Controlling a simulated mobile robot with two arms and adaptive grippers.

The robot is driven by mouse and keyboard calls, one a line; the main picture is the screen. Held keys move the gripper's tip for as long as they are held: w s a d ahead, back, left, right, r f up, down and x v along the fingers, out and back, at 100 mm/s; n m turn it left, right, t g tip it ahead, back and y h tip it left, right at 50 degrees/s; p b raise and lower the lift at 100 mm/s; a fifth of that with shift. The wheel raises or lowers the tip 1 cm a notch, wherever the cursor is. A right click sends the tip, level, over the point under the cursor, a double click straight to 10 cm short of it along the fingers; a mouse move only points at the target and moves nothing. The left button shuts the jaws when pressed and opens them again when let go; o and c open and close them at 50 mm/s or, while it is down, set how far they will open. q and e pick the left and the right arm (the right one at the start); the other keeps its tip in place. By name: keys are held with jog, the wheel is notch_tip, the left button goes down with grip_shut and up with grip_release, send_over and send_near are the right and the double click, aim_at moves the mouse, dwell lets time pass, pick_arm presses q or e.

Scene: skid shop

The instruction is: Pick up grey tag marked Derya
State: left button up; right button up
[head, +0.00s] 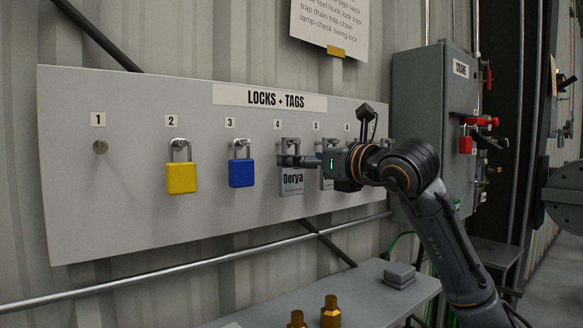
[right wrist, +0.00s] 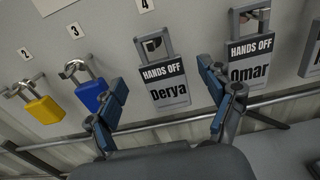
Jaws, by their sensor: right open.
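The grey tag marked Derya (head: 291,182) hangs from the hook under number 4 on the locks and tags board. In the right wrist view the tag (right wrist: 165,84) shows its "HANDS OFF" and "Derya" lettering and its grey loop. My right gripper (head: 285,160) reaches in from the right in front of the tag's upper part. In the right wrist view my right gripper (right wrist: 163,98) is open, with one finger on each side of the tag. I cannot tell whether either finger touches it. My left gripper is not in view.
A yellow padlock (head: 181,178) hangs under 2 and a blue padlock (head: 241,173) under 3. A tag marked Omar (right wrist: 250,62) hangs right of Derya, close to a finger. A rail (head: 190,271) runs below the board. A bench (head: 365,300) holds brass fittings (head: 330,312).

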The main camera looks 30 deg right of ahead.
aim_at(291, 195)
jog(key=w+p, duration=0.1)
jog(key=w, duration=0.3)
jog(key=shift+a+f+p, duration=0.15)
jog(key=shift+f+p, duration=0.05)
jog(key=shift+p, duration=0.2)
jog(key=shift+w+f, duration=0.15)
jog(key=shift+w, duration=0.2)
jog(key=shift+s, duration=0.1)
jog(key=shift+c, duration=0.4)
jog(key=c, duration=1.1)
jog(key=shift+r, duration=0.3)
